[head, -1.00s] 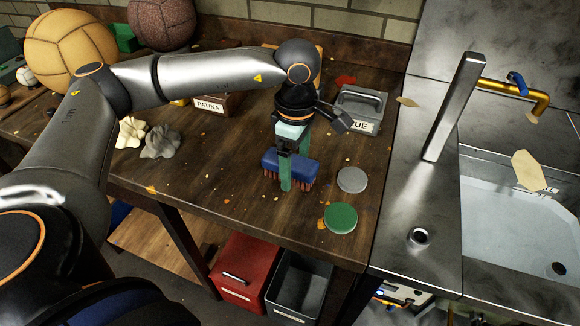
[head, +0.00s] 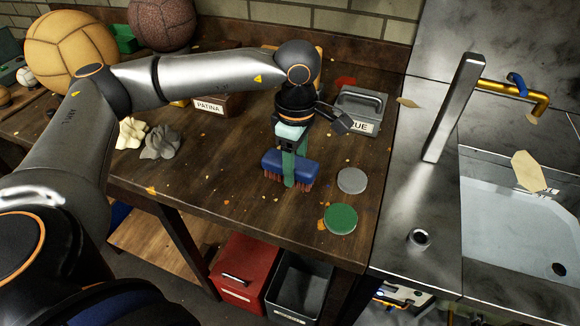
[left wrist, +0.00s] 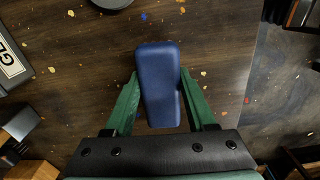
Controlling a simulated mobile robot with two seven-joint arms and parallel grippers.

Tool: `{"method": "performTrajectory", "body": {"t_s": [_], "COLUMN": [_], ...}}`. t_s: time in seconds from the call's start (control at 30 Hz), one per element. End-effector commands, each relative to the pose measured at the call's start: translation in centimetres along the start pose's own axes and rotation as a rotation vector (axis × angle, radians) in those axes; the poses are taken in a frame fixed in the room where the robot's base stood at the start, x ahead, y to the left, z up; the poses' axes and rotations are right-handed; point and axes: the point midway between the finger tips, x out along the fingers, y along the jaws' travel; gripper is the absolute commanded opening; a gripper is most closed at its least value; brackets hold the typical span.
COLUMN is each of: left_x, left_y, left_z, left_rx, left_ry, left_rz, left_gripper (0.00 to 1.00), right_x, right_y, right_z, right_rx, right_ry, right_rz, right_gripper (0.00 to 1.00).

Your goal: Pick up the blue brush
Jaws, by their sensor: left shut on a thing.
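The blue brush (head: 270,163) has a blue back and reddish-brown bristles facing down. It is at the wooden workbench's front part, and I cannot tell whether its bristles touch the wood. My left gripper (head: 288,172), with green fingers, comes down over it from above and is shut on it, one finger on each long side. In the left wrist view the brush (left wrist: 158,85) lies between the two green fingers of the left gripper (left wrist: 160,98). The far finger is mostly hidden in the head view. My right gripper is not in view.
A grey disc (head: 352,180) and a green disc (head: 341,218) lie right of the brush. A grey caddy (head: 362,108) stands behind them. Crumpled cloths (head: 160,142) lie to the left. A metal sink (head: 510,220) is at the right.

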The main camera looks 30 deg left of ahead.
Motion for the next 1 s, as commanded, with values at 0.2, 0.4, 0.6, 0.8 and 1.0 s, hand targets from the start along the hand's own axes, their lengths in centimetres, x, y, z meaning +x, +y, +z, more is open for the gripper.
{"method": "performTrajectory", "body": {"t_s": [0.2, 0.4, 0.6, 0.8, 1.0], "left_x": [-0.1, -0.8, -4.2, -8.9, -11.5], "left_y": [0.0, 0.0, 0.0, -1.9, -4.2], "left_z": [0.0, 0.0, 0.2, 4.1, 8.4], "left_rx": [0.000, 0.000, 0.003, 0.010, 0.010], "left_ry": [0.000, 0.000, -0.002, -0.003, 0.000], "left_rz": [0.000, 0.001, 0.004, 0.006, 0.003], "left_gripper": [0.00, 0.00, 0.00, 0.00, 0.00], "right_x": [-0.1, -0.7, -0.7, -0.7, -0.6], "right_y": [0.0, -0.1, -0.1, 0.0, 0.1], "right_z": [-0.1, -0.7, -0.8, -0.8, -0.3], "right_rx": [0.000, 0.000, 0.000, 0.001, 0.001], "right_ry": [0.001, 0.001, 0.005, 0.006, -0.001], "right_rz": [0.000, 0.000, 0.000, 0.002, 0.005], "right_gripper": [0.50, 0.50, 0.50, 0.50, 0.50]}}
